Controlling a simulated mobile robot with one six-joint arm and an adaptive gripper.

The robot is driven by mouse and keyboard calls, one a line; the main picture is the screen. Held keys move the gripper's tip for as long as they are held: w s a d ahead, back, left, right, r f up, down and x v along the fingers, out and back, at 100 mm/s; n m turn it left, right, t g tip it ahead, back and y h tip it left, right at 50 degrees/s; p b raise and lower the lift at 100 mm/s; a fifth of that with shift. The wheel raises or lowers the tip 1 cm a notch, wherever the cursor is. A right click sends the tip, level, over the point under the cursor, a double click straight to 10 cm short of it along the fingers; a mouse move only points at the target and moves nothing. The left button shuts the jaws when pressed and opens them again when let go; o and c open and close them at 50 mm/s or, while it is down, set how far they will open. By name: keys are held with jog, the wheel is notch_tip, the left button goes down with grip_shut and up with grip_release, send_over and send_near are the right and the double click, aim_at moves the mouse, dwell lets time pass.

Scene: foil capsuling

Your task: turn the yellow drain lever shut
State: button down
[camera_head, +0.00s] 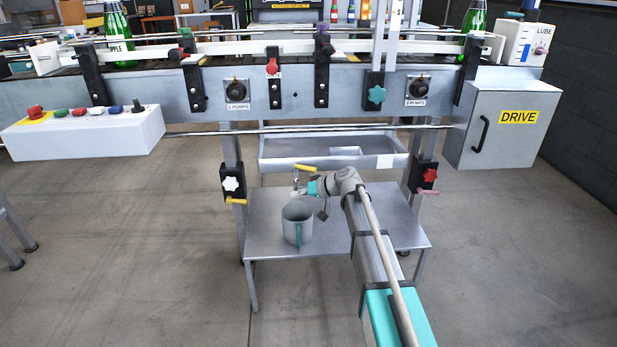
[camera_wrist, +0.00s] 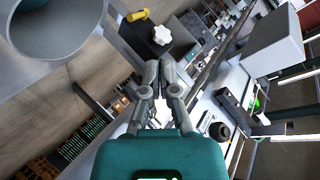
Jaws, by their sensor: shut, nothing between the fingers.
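The yellow drain lever (camera_head: 306,168) sits below the drip tray in the head view, above the grey mug. It lies nearly level, pointing right and slightly down. My gripper (camera_wrist: 160,68) is shut and empty in the wrist view. In the head view its teal body is just below the lever, with the fingers toward the left; whether they touch the lever or valve I cannot tell. The lever is not recognisable in the wrist view.
A grey mug (camera_head: 297,224) stands on the low metal table (camera_head: 370,222) under the valve; its rim (camera_wrist: 70,58) fills the wrist view's upper left. The drip tray (camera_head: 290,162) is just above. The left leg carries a white star knob (camera_head: 232,184) and a separate yellow handle (camera_head: 237,201).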

jog(key=w+a+m+t+h+b, duration=0.1)
jog(key=w+a+t+h+b, duration=0.15)
jog(key=a+t+b, duration=0.4)
jog(key=s+d+r+m+t+h+b, duration=0.1)
jog(key=s+d+m+t+h, duration=0.2)
jog(key=h, duration=0.4)
jog(key=s+d+r+m+t+h+b, duration=0.1)
jog(key=s+d+m+t+h+b, duration=0.1)
jog(key=s+t+h, duration=0.3)
jog(key=s+d+m+h, duration=0.1)
jog(key=s+h, duration=0.2)
jog(key=shift+s+d+r+m, duration=0.15)
jog(key=shift+s+d+m, duration=0.1)
jog(key=shift+m, duration=0.15)
jog(key=shift+w+t, duration=0.15)
jog(key=shift+t, duration=0.1)
jog(key=p+x, duration=0.2)
jog(key=x, duration=1.1)
jog(key=shift+w+p, duration=0.35)
jog(key=shift+p, duration=0.05)
jog(key=shift+r, duration=0.1)
